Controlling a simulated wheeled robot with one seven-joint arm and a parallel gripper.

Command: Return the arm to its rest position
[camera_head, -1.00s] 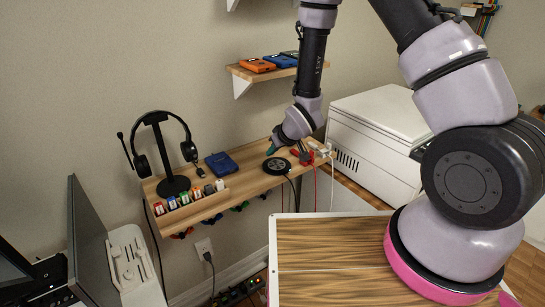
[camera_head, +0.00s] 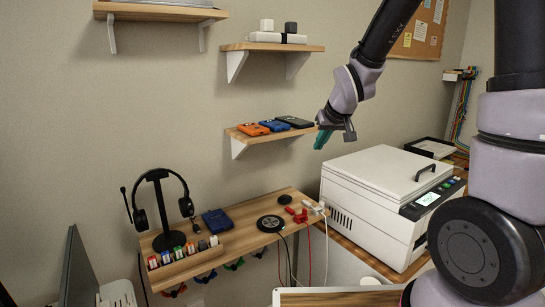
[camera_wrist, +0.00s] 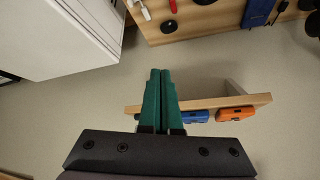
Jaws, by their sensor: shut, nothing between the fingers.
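My gripper (camera_head: 322,139) is in the head view at the right end of the small shelf (camera_head: 250,137), which holds an orange device and two darker ones. Its green fingers point down and left, shut with nothing between them. In the wrist view the green fingers (camera_wrist: 160,92) lie side by side, touching, with the shelf (camera_wrist: 250,100) beyond them. My arm rises from the lower right, and its upper part leaves the top of the head view. Whether the fingers touch the shelf cannot be told.
A white boxy machine (camera_head: 375,195) stands below and right of my gripper. The wall-mounted wooden ledge (camera_head: 240,232) below carries a headset on a stand (camera_head: 160,205), a blue case (camera_head: 217,221) and a black round pad (camera_head: 271,224). Another shelf (camera_head: 272,47) is above.

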